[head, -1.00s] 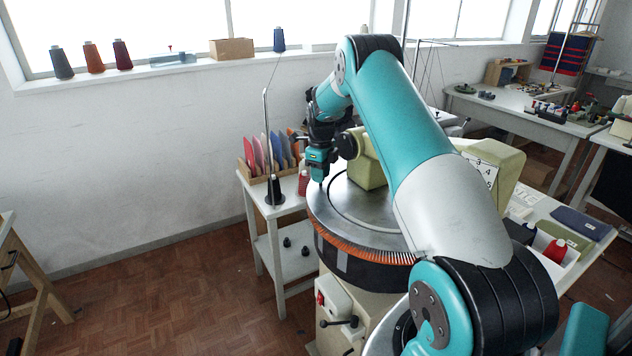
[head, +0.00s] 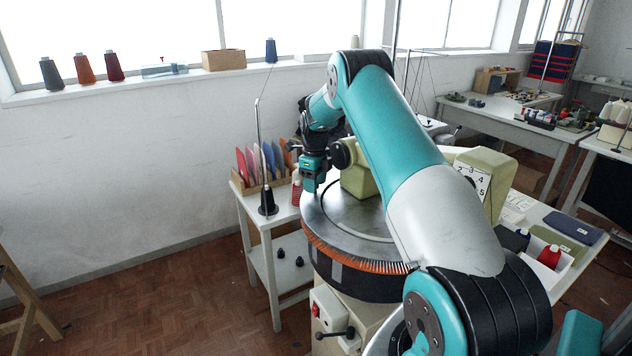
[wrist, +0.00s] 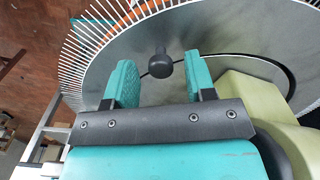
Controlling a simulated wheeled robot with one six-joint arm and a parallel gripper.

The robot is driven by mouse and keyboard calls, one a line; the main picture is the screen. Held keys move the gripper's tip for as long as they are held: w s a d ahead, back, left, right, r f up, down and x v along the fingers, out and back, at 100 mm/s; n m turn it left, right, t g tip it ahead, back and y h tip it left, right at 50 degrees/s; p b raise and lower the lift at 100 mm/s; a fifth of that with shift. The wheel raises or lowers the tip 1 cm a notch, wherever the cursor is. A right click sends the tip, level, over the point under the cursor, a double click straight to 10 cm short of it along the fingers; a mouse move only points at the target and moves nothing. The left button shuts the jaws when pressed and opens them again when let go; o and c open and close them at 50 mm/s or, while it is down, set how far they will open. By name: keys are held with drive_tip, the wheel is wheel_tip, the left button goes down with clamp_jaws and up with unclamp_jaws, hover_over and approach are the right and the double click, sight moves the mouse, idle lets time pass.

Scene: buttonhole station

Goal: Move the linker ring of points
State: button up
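The linker ring is a round grey metal dial (head: 345,214) with a rim of fine points (head: 362,262), orange-lit along its front in the head view. In the wrist view the pale points (wrist: 88,40) fan out around the dial's edge at upper left. A black round-headed knob (wrist: 160,66) stands on the dial. My gripper (head: 313,190) is over the dial's back left part. In the wrist view its two teal fingers (wrist: 160,78) are spread, one on each side of the knob, with visible gaps. The knob is hidden in the head view.
A pale green machine housing (head: 358,182) stands on the dial, close right of my gripper. A white side table (head: 250,212) with a thread stand (head: 267,200), a red bottle (head: 296,188) and colored cards (head: 262,163) is at left. Open floor lies at front left.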

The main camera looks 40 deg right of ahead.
wheel_tip(320, 180, up, 17)
drive_tip(key=b, duration=0.3)
drive_tip(key=shift+r+b, duration=0.2)
drive_tip(key=shift+b, duration=0.15)
